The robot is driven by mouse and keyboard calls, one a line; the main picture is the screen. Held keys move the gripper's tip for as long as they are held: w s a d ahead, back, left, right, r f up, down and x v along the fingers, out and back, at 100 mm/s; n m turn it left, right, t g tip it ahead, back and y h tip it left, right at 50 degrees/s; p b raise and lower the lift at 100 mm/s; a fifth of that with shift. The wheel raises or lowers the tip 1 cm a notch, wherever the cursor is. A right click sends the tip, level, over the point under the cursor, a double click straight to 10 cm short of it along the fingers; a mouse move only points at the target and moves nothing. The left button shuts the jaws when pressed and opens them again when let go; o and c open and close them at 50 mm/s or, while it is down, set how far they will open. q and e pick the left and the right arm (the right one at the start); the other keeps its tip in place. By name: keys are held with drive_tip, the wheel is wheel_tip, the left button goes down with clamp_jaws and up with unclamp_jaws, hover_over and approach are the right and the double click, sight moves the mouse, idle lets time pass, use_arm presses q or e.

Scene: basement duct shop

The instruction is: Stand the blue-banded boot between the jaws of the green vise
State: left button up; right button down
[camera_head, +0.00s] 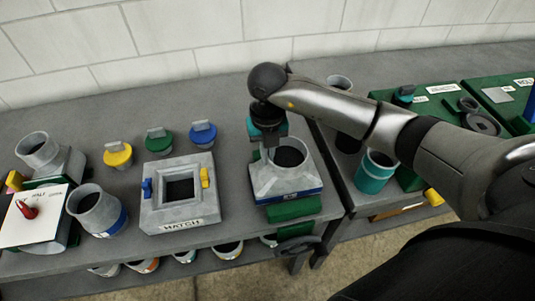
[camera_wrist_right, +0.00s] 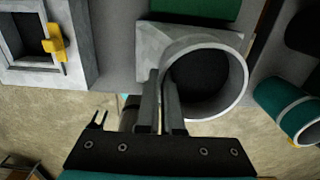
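The blue-banded boot (camera_head: 275,184) is grey, with a round collar on a flared square base and a blue band low on its front. It stands about upright over the green vise (camera_head: 293,210), whose green front part shows just below the band. Whether the base is down between the jaws or above them I cannot tell. My right gripper (camera_head: 271,148) points down at the collar. In the right wrist view its two fingers (camera_wrist_right: 162,115) are close together on the wall of the boot's collar (camera_wrist_right: 242,85). My left gripper is not in view.
The hatch box (camera_head: 180,192) stands left of the boot, with yellow, green and blue lidded pieces behind. Another blue-banded grey fitting (camera_head: 97,210) is further left. A teal can (camera_head: 375,172) is to the right. The vise handle (camera_head: 298,244) hangs at the bench's front edge.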

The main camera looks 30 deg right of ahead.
drive_tip(key=c, duration=1)
unclamp_jaws()
wheel_tip(320, 180, up, 15)
drive_tip(key=shift+r, duration=0.2)
